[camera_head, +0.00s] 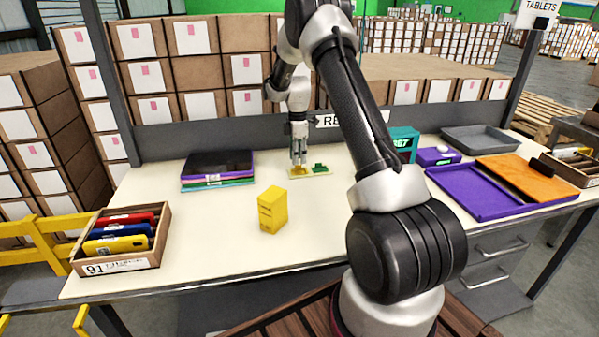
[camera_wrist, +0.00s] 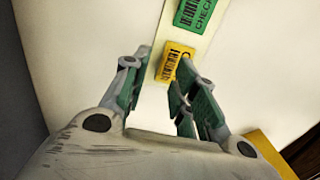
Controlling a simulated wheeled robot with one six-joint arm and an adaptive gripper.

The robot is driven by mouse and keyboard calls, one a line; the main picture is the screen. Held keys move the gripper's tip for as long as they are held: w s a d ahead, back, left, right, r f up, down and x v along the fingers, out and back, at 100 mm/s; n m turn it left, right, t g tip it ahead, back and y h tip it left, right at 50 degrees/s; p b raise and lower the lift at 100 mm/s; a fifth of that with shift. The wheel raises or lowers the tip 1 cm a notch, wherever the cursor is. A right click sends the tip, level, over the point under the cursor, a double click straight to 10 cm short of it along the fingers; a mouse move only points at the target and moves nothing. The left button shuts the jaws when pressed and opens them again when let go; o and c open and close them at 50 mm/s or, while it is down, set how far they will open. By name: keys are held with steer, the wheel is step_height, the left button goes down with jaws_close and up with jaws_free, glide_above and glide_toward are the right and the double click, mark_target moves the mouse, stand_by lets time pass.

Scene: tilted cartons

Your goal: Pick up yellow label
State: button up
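The yellow label (camera_wrist: 177,62) carries a dark barcode and lies beside a green label (camera_wrist: 203,12) on a pale strip (camera_wrist: 158,18) in the wrist view. My gripper (camera_wrist: 165,57) is open, its green-padded fingers apart. The yellow label lies at the fingertips, partly between them; the right finger hides part of its edge. I cannot tell whether either finger touches it. In the head view, my gripper (camera_head: 298,160) points down over the back of the table, right at the yellow label (camera_head: 297,172). The green label (camera_head: 319,167) is just to its right.
A yellow carton (camera_head: 272,210) stands in front on the cream table (camera_head: 215,235).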

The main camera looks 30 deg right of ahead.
mark_target(299, 170)
steer(key=shift+s+f, duration=0.15)
steer(key=shift+f, duration=1.35)
jaws_close()
